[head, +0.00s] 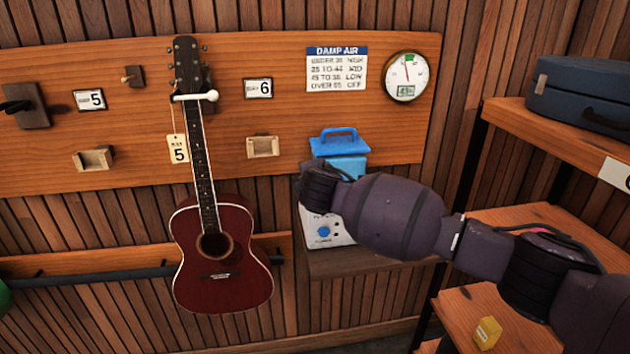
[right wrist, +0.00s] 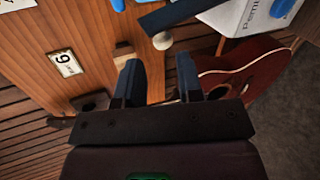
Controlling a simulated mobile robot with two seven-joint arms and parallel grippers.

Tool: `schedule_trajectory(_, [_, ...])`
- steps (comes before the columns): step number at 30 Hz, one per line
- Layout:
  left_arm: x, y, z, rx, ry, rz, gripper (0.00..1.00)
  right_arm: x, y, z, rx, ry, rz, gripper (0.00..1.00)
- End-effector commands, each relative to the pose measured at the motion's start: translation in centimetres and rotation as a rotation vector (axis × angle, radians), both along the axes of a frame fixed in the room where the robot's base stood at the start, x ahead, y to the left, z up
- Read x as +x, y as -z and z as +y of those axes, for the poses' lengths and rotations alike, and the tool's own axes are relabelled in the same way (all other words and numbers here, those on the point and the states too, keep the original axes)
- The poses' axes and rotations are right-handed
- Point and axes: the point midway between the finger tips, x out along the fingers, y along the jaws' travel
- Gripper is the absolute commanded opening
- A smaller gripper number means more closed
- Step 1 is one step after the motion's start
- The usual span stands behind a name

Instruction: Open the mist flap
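A humidifier-like unit, a white box (head: 338,236) with a blue dial and a blue handled tank (head: 340,146), stands on a small wall shelf. My right arm crosses in front and hides much of it; I cannot make out the mist flap in the head view. In the right wrist view the white box (right wrist: 240,16) is at the upper right, and a dark flat bar (right wrist: 182,12) lies beside it; I cannot tell whether this is the flap. My right gripper (right wrist: 159,84) is open, with nothing between its fingers. My left gripper is out of view.
A dark red guitar (head: 222,285) hangs left of the unit, close to my right gripper. Wooden blocks (head: 263,146) and number cards stick to the wall board. A dial gauge (head: 406,77) hangs upper right. Shelves at the right hold a blue case (head: 580,95) and a yellow block (head: 487,332).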

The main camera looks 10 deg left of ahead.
Motion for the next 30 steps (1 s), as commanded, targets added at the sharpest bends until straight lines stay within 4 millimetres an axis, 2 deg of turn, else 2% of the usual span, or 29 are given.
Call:
schedule_trajectory(6, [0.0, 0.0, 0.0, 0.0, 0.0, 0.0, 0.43, -2.1, -0.8, -0.5, 0.0, -0.001, 0.0, 0.34])
schedule_trajectory(12, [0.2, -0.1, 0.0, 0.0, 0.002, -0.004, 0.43, -3.3, -1.3, -0.9, 0.001, 0.001, 0.001, 0.34])
schedule_trajectory(26, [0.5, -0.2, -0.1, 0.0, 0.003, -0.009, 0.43, -3.5, -1.5, -0.9, 0.005, 0.002, 0.002, 0.34])
schedule_trajectory(30, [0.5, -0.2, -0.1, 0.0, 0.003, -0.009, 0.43, -3.7, -1.7, -0.1, 0.081, -0.017, 0.004, 0.34])
